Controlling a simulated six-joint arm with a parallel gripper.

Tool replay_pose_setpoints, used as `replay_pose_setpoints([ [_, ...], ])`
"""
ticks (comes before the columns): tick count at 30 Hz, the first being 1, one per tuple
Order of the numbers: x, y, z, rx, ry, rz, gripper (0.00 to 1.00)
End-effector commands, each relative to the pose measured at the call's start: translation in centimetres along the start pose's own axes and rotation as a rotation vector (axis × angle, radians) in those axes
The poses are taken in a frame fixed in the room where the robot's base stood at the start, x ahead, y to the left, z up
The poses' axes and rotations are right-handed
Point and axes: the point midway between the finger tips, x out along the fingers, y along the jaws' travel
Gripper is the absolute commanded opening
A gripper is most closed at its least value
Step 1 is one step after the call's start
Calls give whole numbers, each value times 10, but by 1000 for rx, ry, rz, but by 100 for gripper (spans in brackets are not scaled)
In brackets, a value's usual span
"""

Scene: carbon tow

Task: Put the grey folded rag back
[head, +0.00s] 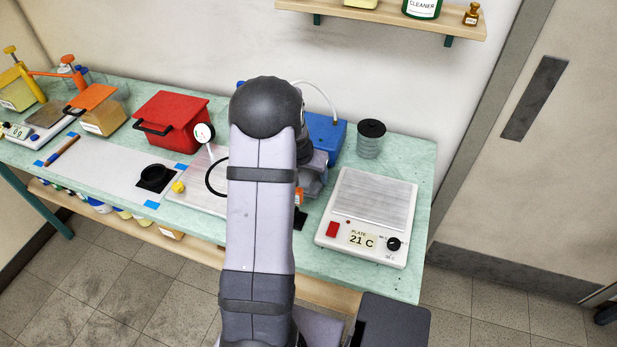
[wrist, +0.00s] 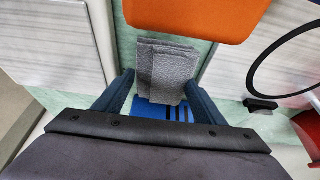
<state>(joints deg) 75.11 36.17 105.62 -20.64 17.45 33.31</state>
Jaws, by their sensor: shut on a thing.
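The grey folded rag (wrist: 165,65) shows in the wrist view as a small textured stack of layers. It sits between the two dark blue fingers of my gripper (wrist: 160,84), which is shut on it. Pale green bench shows beside the rag; I cannot tell whether the rag touches the bench. In the head view my arm hides the rag and most of my gripper; only part of the wrist shows at the arm's right side, over the bench between the pale plate and the hot plate.
An orange thing (wrist: 190,12) lies close beyond the rag. The hot plate (head: 366,218) is to the right, with a dark cylinder (head: 370,139) behind it. The blue box (head: 326,138) stands behind my wrist. The pale plate (head: 198,186) with its black hose and the red box (head: 172,120) are left.

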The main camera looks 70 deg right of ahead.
Motion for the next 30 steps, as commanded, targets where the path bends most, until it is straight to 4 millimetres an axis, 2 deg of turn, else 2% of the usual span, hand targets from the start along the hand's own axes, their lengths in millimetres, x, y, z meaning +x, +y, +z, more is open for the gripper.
replay_pose_setpoints([
  [3, 13, 0, 6, -1, -2, 1, 43],
  [6, 17, 0, 7, 0, 0, 0, 43],
  [19, 22, 0, 9, 0, 1, -1, 43],
  [20, 21, 0, 8, 0, 1, 0, 71],
  [21, 20, 0, 8, 0, 1, 0, 81],
  [30, 20, 0, 8, 0, 0, 0, 83],
])
